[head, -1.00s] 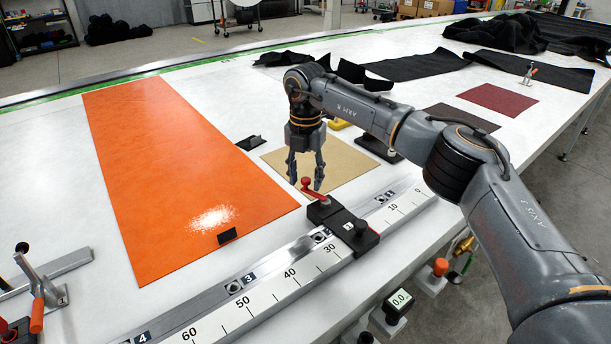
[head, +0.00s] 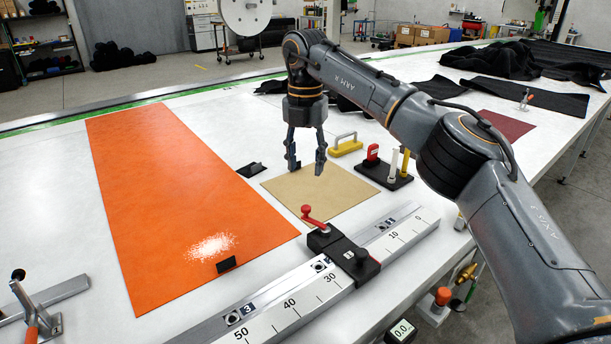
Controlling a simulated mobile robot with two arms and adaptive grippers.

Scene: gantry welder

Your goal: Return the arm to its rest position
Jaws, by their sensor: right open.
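My right arm comes in from the right, and its gripper (head: 305,168) points down above the tan square sheet (head: 325,197). The two fingers are apart with nothing between them. The fingertips appear over the sheet's back left part. A large orange sheet (head: 165,190) lies flat to the left of the gripper. My left gripper is not in view.
A ruler rail (head: 290,305) with a black stop and red lever (head: 335,245) runs along the front. Black fabric (head: 500,62) lies at the back right. A toggle clamp (head: 38,318) stands front left.

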